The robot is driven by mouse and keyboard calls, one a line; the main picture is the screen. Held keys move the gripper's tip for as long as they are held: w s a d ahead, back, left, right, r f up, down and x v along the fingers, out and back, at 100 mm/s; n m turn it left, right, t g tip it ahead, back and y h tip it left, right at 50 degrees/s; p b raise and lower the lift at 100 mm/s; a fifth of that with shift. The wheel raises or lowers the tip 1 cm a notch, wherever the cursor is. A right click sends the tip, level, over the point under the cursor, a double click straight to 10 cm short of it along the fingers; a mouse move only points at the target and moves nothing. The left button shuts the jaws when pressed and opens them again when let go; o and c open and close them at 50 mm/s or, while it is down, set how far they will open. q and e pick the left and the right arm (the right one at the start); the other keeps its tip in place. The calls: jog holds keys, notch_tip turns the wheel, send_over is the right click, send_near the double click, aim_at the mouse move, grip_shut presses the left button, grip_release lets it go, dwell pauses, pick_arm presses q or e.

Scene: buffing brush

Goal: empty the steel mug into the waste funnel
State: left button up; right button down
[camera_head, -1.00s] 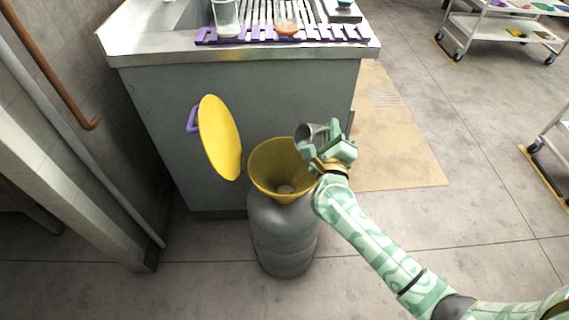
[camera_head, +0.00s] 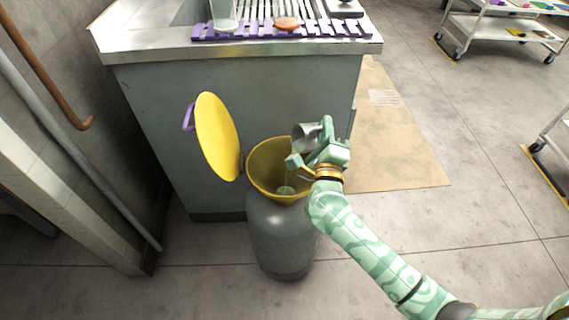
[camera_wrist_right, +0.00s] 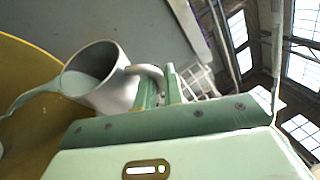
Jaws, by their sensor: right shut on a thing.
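The steel mug (camera_head: 304,137) is tipped on its side above the right part of the yellow waste funnel (camera_head: 264,160). My right gripper (camera_head: 320,150) is shut on the mug's handle. In the right wrist view, the mug (camera_wrist_right: 118,95) tilts mouth-left, and a pale green liquid (camera_wrist_right: 40,92) runs from its lip toward the funnel (camera_wrist_right: 32,70). Pale green shows low inside the funnel in the head view. The funnel sits on a grey drum (camera_head: 280,240), its yellow lid (camera_head: 217,137) swung open to the left. My left gripper is out of view.
A grey counter (camera_head: 240,105) stands behind the drum, with a purple slatted rack (camera_head: 250,33), a clear cup (camera_head: 223,14) and an orange item (camera_head: 287,23) on top. A wall with pipes is at left. Open floor lies to the right, with white carts (camera_head: 505,27) beyond.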

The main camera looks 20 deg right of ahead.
aim_at(313, 133)
jog(key=shift+a+f+b, duration=0.1)
jog(key=shift+a+b, duration=0.15)
jog(key=shift+b, duration=0.05)
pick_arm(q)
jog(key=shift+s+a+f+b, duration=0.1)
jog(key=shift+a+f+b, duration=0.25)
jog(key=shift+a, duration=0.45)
pick_arm(e)
jog(key=shift+s+a+n, duration=0.1)
jog(key=shift+a+n, duration=0.35)
jog(key=shift+n, duration=0.05)
jog(key=shift+a+f+t, duration=0.1)
jog(key=shift+t, duration=0.2)
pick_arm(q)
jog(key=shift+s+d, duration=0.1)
pick_arm(e)
jog(key=shift+a+f+n, duration=0.1)
jog(key=shift+a+n, duration=0.15)
jog(key=shift+n, duration=0.15)
pick_arm(q)
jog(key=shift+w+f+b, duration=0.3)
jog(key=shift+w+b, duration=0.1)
jog(key=shift+b, duration=0.05)
pick_arm(e)
jog(key=shift+a+f+n+t, duration=0.25)
jog(key=shift+a+n+t, duration=0.15)
jog(key=shift+n, duration=0.2)
